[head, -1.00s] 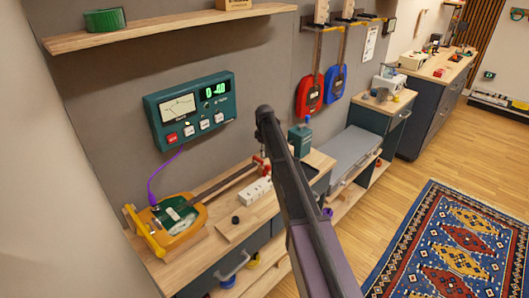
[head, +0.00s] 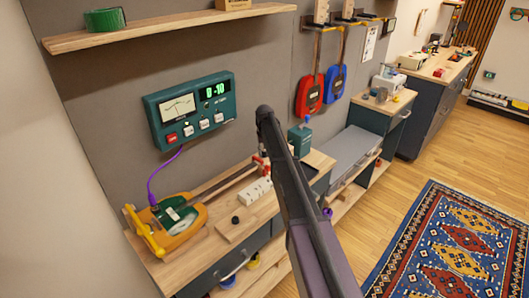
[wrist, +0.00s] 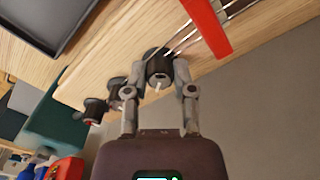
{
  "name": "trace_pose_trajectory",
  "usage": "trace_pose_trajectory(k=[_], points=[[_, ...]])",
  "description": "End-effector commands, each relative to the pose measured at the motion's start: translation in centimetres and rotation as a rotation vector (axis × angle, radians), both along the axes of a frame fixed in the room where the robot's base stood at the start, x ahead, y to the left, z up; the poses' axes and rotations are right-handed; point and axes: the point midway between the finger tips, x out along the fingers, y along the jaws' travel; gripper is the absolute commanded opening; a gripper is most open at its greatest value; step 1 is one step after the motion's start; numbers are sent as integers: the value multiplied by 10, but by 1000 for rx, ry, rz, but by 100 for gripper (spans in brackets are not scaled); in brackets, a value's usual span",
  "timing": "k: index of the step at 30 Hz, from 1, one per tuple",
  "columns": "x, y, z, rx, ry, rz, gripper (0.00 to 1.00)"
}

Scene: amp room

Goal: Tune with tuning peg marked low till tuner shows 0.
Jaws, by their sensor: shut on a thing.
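The green tuner (head: 191,108) hangs on the wall in the head view. Its lit readout ends in -10, and its needle stands near the middle of the dial. The orange and green guitar (head: 172,225) lies on the wooden bench, with a purple cable running up to the tuner. In the wrist view my gripper (wrist: 162,72) is shut on a dark tuning peg (wrist: 159,66) beside the strings. I cannot read any mark on this peg. Other dark pegs (wrist: 95,109) stand apart to the left. My arm hides the gripper in the head view.
A red piece (wrist: 207,26) crosses the strings close to the gripper. On the bench (head: 222,252) are a white block (head: 257,190) and a small black knob (head: 235,220). A dark green box (head: 300,140) stands behind my arm.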

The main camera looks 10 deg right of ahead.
Motion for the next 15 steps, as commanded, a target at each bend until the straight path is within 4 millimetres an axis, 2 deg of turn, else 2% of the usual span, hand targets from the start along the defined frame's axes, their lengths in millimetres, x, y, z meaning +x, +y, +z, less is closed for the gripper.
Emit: trace_pose_trajectory(k=[6,15], points=[[-3,0,-1,0,6,-181,0],[-3,0,-1,-1,6,-325,0]])
